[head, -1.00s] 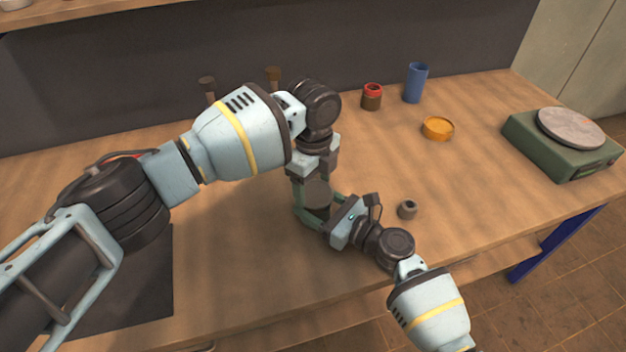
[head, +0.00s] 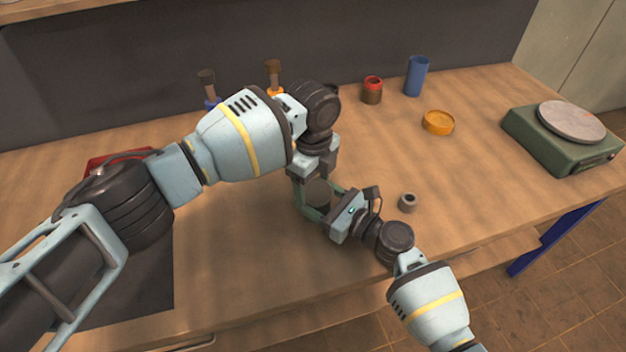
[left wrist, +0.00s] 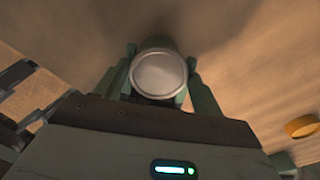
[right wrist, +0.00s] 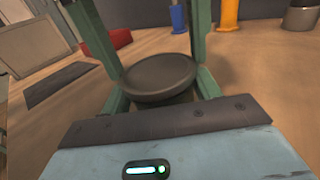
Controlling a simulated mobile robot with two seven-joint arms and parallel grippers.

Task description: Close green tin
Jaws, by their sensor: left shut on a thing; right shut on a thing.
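My left gripper (head: 315,180) comes down from above, its fingers on both sides of a round grey lid (left wrist: 158,74). The lid also shows as a dark disc in the right wrist view (right wrist: 160,76). My right gripper (head: 322,212) reaches in from the right, just below, and is shut on the body of the green tin (left wrist: 156,42). The tin's dark body shows in part under the lid in the right wrist view (right wrist: 178,98). The lid lies directly over the tin; I cannot tell whether a gap is left between them.
A small grey ring-like piece (head: 407,203) lies right of my grippers. An orange dish (head: 437,122), a red-topped jar (head: 372,90) and a blue cup (head: 417,76) stand behind. A green scale (head: 562,140) is far right. Blue and orange handled tools (head: 275,76) stand at the back.

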